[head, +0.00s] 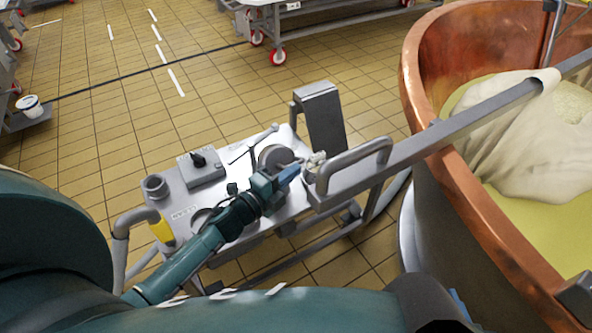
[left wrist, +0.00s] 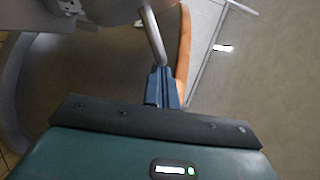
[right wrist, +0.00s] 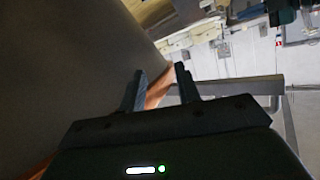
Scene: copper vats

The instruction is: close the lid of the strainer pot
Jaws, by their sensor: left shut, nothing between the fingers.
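The metal cart (head: 185,205) bears round steel fittings, and a grey round disc (head: 274,155), which may be the lid, shows just behind my left gripper (head: 294,173). A round rim, perhaps the strainer pot (head: 203,217), is partly hidden by my left arm; I cannot tell for sure which part is the pot. My left gripper is shut and empty over the cart. In the left wrist view its closed fingers (left wrist: 163,85) are close to a grey rod (left wrist: 152,38); contact is unclear. In the right wrist view my right gripper (right wrist: 160,70) is open and empty.
The copper vat (head: 455,190) with a cloth (head: 515,130) in it stands at the right. A long grey beam (head: 440,138) with a looped handle (head: 350,160) runs from the cart over the vat. A control box (head: 201,167) sits on the cart.

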